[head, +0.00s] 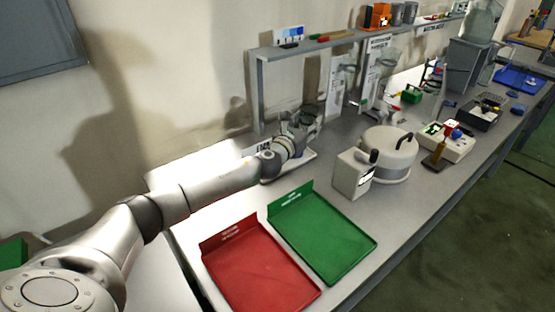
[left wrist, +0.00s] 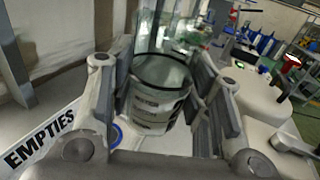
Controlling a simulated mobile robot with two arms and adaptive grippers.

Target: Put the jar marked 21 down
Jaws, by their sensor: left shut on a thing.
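The jar (left wrist: 160,92) is clear glass with a dark rim and a printed label, too blurred to read its number. In the left wrist view it stands between the fingers of my left gripper (left wrist: 160,105), which is shut on it. In the head view my left gripper (head: 301,128) is at the back of the bench, over or by a pale tray (head: 290,167). The jar is mostly hidden there by the gripper. A label reading EMPTIES (left wrist: 40,138) shows beside the gripper. I cannot tell whether the jar touches the surface. My right gripper is not in view.
A green tray (head: 335,240) and a red tray (head: 262,270) lie at the front of the bench. A white round vessel (head: 388,152) and a white box (head: 352,175) stand to the right. A shelf (head: 350,38) runs along the back above the bench.

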